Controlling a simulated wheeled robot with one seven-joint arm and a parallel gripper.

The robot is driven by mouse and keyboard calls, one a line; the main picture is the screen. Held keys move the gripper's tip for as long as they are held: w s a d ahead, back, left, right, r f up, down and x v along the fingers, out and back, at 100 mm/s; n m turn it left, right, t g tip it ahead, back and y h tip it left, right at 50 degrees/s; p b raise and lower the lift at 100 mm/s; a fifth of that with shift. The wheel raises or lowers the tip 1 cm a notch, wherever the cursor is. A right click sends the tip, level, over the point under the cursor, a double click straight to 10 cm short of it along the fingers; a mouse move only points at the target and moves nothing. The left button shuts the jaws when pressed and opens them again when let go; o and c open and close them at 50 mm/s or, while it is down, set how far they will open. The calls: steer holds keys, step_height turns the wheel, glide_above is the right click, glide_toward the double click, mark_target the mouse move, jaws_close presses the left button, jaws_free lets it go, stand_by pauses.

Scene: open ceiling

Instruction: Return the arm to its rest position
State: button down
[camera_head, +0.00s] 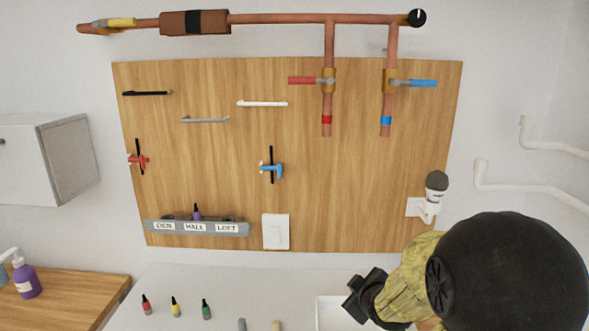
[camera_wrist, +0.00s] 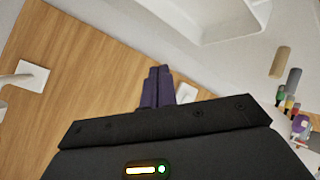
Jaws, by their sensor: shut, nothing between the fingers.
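My gripper (camera_head: 358,300) is at the lower right of the head view, in front of the counter below the wooden board. Its dark fingers point left, beside a white tray. In the wrist view my gripper (camera_wrist: 158,85) has its two fingers together, with nothing between them. My arm's yellow sleeve and large black joint fill the lower right of the head view and hide what is behind them.
The wooden board (camera_head: 200,100) carries pipes, valves and handles. A lamp (camera_head: 436,188) sticks out near my arm. A white tray (camera_head: 326,314) and small bottles, including a green one (camera_head: 206,310), stand on the counter. A label rack (camera_head: 196,228) hangs left.

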steer(key=s+f+m+g+h+p, duration=0.1)
steer(key=s+m+g+p, duration=0.3)
steer(key=s, duration=1.6)
steer(key=m+g, duration=0.4)
steer(key=m, duration=0.1)
steer(key=shift+d+f+m, duration=0.25)
steer(key=shift+m, duration=0.05)
steer(key=shift+s, duration=0.1)
